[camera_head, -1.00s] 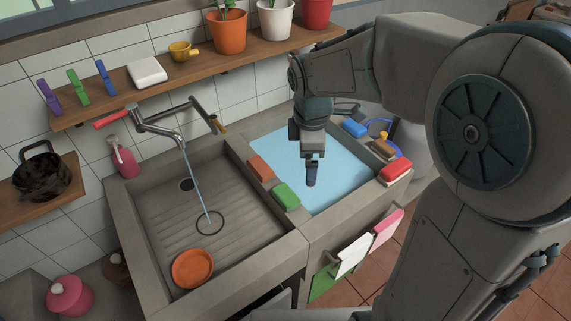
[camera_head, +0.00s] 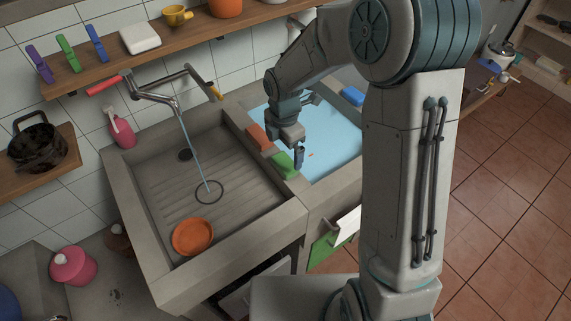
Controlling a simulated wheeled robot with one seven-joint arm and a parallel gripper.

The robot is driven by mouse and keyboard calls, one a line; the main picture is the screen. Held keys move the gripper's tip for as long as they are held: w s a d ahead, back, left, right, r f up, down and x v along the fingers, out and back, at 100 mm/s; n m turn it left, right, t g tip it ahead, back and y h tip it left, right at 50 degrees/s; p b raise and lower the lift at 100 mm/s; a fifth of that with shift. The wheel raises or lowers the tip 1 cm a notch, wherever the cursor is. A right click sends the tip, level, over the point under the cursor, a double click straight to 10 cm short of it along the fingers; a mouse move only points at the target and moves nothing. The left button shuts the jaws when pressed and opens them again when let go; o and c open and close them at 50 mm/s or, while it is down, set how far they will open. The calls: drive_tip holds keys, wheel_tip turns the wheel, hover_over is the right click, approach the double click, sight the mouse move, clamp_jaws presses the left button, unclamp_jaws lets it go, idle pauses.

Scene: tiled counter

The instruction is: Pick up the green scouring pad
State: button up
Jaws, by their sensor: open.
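My gripper (camera_head: 298,160) points down just right of the pad, over the basin's near-left edge. It is open, and nothing shows between its fingers. The fingers overlap the pad's right end in the picture; I cannot tell whether they touch it.
An orange-brown sponge (camera_head: 258,137) lies behind the pad on the same ledge. The blue basin (camera_head: 335,140) is at right, with a blue sponge (camera_head: 352,96) behind.

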sight(285, 162)
drive_tip(key=shift+d+f+p, duration=0.1)
drive_tip(key=shift+f+p, duration=0.35)
drive_tip(key=shift+f, duration=2.2)
drive_tip(key=c, duration=1)
